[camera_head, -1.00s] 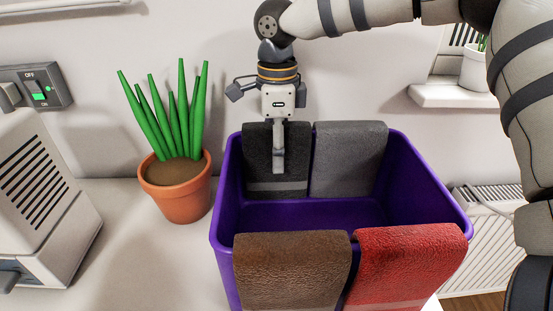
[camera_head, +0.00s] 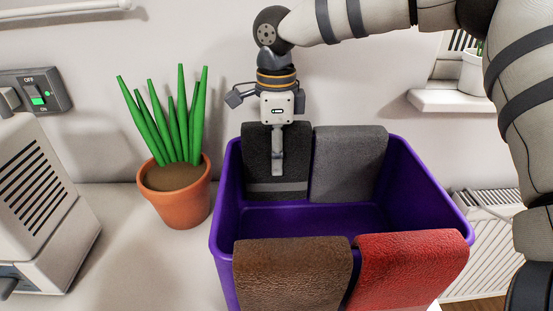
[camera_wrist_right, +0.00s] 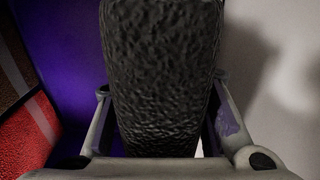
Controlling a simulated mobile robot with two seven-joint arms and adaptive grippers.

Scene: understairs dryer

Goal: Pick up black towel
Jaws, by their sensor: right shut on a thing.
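The black towel (camera_head: 258,165) hangs over the back rim of the purple bin (camera_head: 232,190), at its left end. My right gripper (camera_head: 277,172) comes down from above and is shut on the black towel at the rim, with one finger showing in front of the cloth. In the right wrist view the black towel (camera_wrist_right: 160,75) fills the middle, between the two fingers of the gripper (camera_wrist_right: 158,130). The finger behind the towel is hidden in the head view. My left gripper is not in view.
A grey towel (camera_head: 348,165) hangs close on the right of the black one. Brown (camera_head: 292,275) and red (camera_head: 408,265) towels hang over the front rim. A potted plant (camera_head: 176,190) stands left of the bin. The wall (camera_head: 225,60) is close behind.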

